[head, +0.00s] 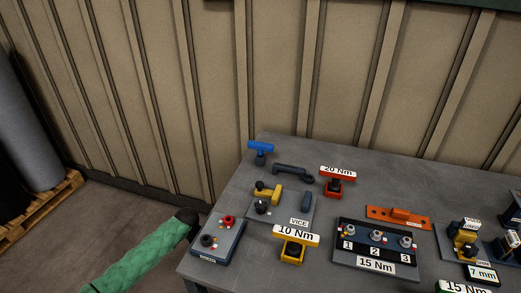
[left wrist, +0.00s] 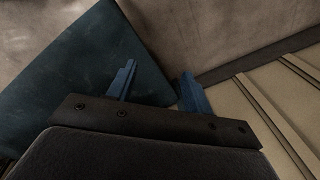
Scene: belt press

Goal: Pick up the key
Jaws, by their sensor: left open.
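A blue T-handled tool (head: 261,149), which looks like the key, stands at the back left of the grey table; I cannot be sure it is the key. A black wrench-like tool (head: 293,171) lies just right of it. My left gripper (left wrist: 157,86) is open in the left wrist view, its two blue fingers apart with nothing between them. In the head view a green-sleeved arm with a dark end comes in from the lower left, beside the table's left edge and apart from the tools; its fingers cannot be made out. My right gripper is not in view.
The table (head: 345,152) holds a vice plate (head: 289,213), a box with red and black knobs (head: 219,241), a yellow 10 Nm tool (head: 292,252), a red 20 Nm tool (head: 337,184) and a numbered bolt block (head: 374,248). A ribbed wall (head: 310,70) stands behind.

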